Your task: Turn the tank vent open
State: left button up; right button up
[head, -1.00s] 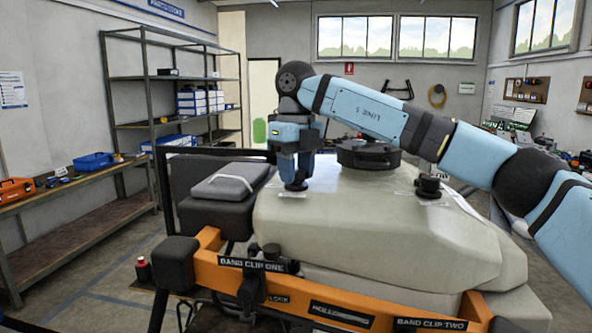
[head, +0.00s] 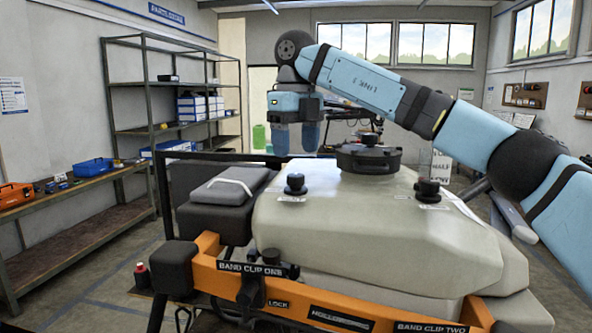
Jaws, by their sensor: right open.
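The pale tank (head: 370,235) fills the middle of the head view. Two small black knobs stand on its top: a left knob (head: 295,185) with a white label in front, and a right knob (head: 428,191), also labelled. The labels are too small to read, so I cannot tell which knob is the vent. A large round black lid (head: 368,160) sits between and behind them. My right gripper (head: 296,150) is open and empty, pointing down, above and apart from the left knob. The left knob's turn position is unclear. My left gripper is not in view.
An orange bar (head: 330,295) with black clips crosses the tank's front. A grey pad (head: 222,190) and a dark frame (head: 160,195) stand left of the tank. Shelving and a bench with a blue bin (head: 93,167) line the left wall. Space above the tank's left end is clear.

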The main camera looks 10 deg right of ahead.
aim_at(296, 175)
notch_tip(296, 175, up, 8)
jog(key=shift+f+p, duration=0.2)
jog(key=shift+p, duration=0.15)
jog(key=shift+r, duration=0.1)
